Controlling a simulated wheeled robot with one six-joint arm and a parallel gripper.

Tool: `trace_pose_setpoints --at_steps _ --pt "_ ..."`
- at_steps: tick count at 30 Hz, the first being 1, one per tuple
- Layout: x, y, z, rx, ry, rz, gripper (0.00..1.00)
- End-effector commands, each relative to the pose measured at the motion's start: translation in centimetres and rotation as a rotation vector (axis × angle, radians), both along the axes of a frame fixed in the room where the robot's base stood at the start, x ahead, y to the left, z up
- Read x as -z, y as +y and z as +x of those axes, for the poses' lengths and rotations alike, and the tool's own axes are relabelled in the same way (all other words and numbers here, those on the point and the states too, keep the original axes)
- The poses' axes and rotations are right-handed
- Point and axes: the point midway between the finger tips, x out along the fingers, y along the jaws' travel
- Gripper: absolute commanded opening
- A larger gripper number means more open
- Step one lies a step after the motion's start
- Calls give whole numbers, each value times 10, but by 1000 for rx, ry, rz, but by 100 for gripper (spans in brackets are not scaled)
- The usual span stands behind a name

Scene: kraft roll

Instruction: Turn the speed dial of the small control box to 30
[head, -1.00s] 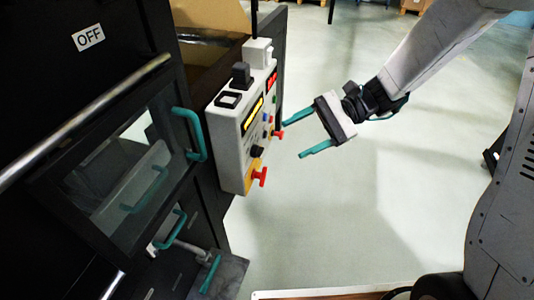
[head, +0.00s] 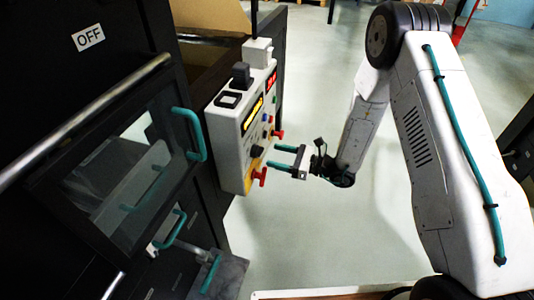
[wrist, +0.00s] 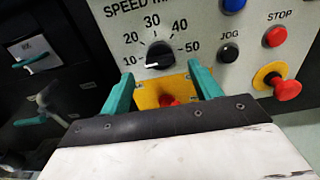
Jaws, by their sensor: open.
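The small control box (head: 236,137) is a light grey panel on the side of the dark machine. Its black speed dial (wrist: 159,54) sits in an arc of numbers from 10 to 50. A white mark shows on the dial's lower left, on the side of the 10. In the head view the dial (head: 256,151) is near the panel's lower part. My gripper (head: 272,156) is open, its teal fingers pointing at the panel just right of the dial. In the wrist view the fingers (wrist: 160,74) are spread left and right, slightly below the dial, with nothing between them.
A red knob on a yellow plate (wrist: 145,99) lies directly below the dial, partly hidden by my gripper. A blue button (wrist: 233,4), a black jog button (wrist: 228,54) and red stop buttons are to the right. Teal door handles (head: 190,135) are on the left.

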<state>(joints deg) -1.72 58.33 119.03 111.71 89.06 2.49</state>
Motion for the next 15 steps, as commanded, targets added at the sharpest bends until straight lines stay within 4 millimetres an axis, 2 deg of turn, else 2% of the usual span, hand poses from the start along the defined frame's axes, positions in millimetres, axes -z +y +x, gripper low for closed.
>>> trace_pose_setpoints --at_steps 1,6,15 --pt "0 9 2 -4 -1 0 63" --pt "0 30 10 -3 -1 -1 63" --pt "0 39 14 0 0 -1 63"
